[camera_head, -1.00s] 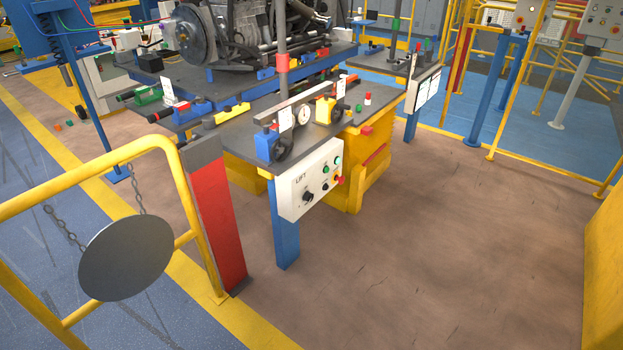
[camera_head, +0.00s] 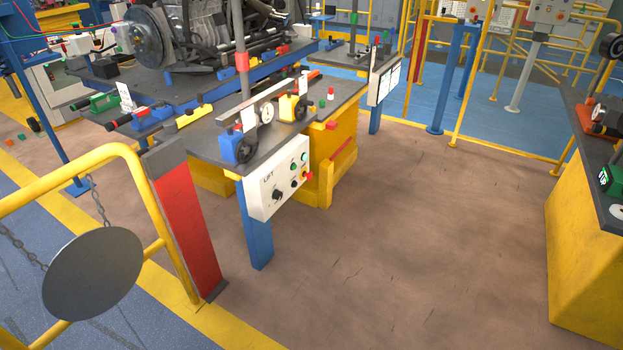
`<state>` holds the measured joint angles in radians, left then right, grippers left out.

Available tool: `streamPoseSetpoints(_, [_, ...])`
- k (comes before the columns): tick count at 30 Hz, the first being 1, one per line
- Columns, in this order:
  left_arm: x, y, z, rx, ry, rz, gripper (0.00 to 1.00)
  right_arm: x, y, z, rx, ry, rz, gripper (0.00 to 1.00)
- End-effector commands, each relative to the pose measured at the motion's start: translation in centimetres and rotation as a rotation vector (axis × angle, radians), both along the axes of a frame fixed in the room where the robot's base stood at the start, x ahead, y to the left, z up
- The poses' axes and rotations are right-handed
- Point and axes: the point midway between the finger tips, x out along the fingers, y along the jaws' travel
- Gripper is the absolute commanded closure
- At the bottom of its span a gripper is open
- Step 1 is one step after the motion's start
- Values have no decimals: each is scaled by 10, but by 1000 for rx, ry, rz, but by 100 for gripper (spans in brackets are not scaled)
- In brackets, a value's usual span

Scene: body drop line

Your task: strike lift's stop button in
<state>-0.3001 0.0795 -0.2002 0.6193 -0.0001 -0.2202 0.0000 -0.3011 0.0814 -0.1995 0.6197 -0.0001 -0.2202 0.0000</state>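The lift's control box (camera_head: 277,178) is a white panel marked LIFT on the near corner of the grey-topped lift table (camera_head: 205,146), above a blue leg (camera_head: 256,232). It carries a black knob (camera_head: 277,195), green buttons and a small dark control. The red stop button (camera_head: 307,175) sits at the panel's lower right on a yellow base. Whether it is pressed in cannot be told at this size. Neither of my grippers shows in the head view.
A yellow rail (camera_head: 70,183) with a round grey disc (camera_head: 93,273) and a red post (camera_head: 187,228) stand at left. A yellow bench (camera_head: 575,230) with a dark top stands at right. The brown floor (camera_head: 400,230) between table and bench is clear.

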Motion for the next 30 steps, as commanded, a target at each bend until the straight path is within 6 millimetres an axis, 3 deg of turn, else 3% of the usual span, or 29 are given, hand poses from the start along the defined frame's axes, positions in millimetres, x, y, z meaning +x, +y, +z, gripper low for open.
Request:
streamPoseSetpoints(2, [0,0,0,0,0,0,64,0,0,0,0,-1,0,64])
streamPoseSetpoints(10, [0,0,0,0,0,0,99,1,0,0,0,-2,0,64])
streamPoseSetpoints(30, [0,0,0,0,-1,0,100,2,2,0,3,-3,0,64])
